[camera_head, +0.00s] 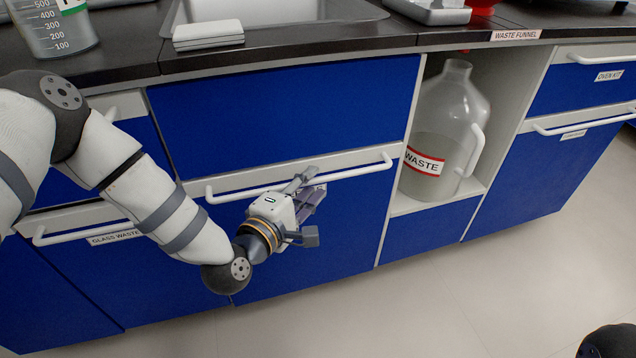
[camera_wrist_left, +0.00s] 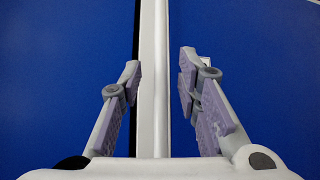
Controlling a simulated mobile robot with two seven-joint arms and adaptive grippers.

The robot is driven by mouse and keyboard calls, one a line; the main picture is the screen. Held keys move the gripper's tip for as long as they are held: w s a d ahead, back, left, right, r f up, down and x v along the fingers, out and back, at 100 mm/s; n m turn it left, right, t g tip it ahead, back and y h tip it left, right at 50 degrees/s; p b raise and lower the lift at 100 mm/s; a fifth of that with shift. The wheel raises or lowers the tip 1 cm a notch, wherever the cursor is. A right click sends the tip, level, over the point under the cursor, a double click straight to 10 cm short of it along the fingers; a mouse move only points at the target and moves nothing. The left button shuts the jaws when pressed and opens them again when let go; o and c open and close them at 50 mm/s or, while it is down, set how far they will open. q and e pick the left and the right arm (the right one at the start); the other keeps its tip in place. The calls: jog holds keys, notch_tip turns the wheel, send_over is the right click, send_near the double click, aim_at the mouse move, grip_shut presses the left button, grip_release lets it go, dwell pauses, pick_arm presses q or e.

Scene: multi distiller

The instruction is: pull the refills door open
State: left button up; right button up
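The blue door (camera_head: 345,225) under the sink has a long white bar handle (camera_head: 350,172). No refills label can be read on it; a small pale label edge (camera_wrist_left: 206,62) shows behind a finger in the left wrist view. My left gripper (camera_head: 310,206) is at the middle of this handle. In the left wrist view, my left gripper (camera_wrist_left: 158,95) is open, with one finger on each side of the white bar (camera_wrist_left: 152,75). Gaps show between the bar and both fingers. The door looks closed. My right gripper is not in view.
A glass waste drawer (camera_head: 75,260) is at the left, behind my arm. A waste jug (camera_head: 445,130) stands in an open bay at the right. An oven kit drawer (camera_head: 590,78) is further right. The floor (camera_head: 480,300) in front is clear.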

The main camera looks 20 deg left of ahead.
pick_arm(q)
jog(key=shift+x, duration=1.3)
grip_shut()
jog(key=shift+d, duration=0.1)
